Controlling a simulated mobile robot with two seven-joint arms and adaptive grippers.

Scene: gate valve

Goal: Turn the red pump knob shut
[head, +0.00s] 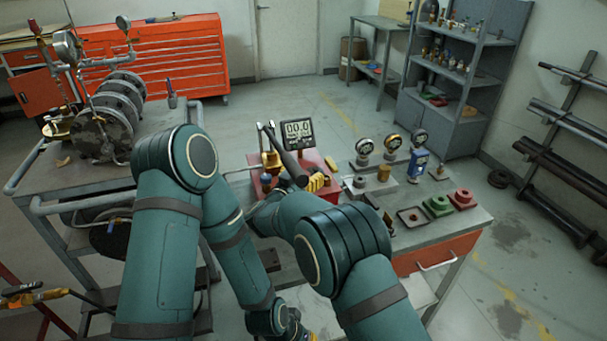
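The red pump (311,160) sits on the workbench in the middle of the head view, beside a square digital gauge (298,130) that reads 00.0. A dark lever (287,155) slants across the pump. My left gripper (295,326) is low at the bottom edge, below the bench top and away from the pump, partly out of frame.
Round gauges (392,142) and green and red blocks (438,205) stand on the bench (470,222) to the right. A cart (40,185) with a flanged valve assembly (103,125) stands at left. A grey shelf (455,85) is behind. The floor between is open.

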